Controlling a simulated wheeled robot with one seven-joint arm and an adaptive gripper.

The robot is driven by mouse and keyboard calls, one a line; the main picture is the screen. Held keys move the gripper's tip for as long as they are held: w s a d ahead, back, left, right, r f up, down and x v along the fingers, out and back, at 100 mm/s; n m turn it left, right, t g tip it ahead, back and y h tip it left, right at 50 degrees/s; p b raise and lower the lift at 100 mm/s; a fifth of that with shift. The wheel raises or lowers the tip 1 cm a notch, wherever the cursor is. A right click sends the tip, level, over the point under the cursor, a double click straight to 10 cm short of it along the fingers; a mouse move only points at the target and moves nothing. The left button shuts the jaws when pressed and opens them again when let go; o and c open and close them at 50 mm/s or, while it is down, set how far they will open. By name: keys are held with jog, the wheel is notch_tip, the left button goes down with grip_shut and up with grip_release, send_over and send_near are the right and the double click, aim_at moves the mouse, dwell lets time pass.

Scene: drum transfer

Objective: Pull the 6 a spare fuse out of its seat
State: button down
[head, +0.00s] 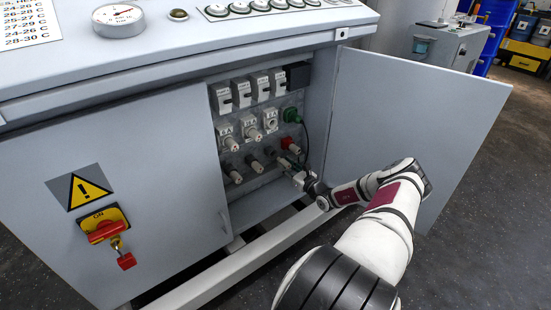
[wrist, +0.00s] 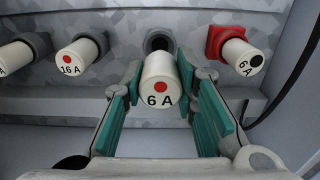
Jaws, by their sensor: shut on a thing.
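In the wrist view a cream cylindrical fuse (wrist: 160,83) marked "6 A" with a red dot sits between the teal pads of my gripper (wrist: 162,88), which is shut on it. Behind its far end is a dark grey seat (wrist: 158,35) with its black opening showing; the fuse looks drawn forward, out of that opening. Another "6 A" fuse (wrist: 243,58) with a black dot stands in a red seat (wrist: 217,38) to the right. In the head view my gripper (head: 284,164) is at the lower row of seats, and the held fuse is hard to make out.
A "16 A" fuse (wrist: 76,58) with a red dot and one more fuse (wrist: 14,57) sit to the left.

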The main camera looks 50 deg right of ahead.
aim_at(289, 167)
jog(key=shift+p+v, duration=1.1)
jog(key=shift+v, duration=1.3)
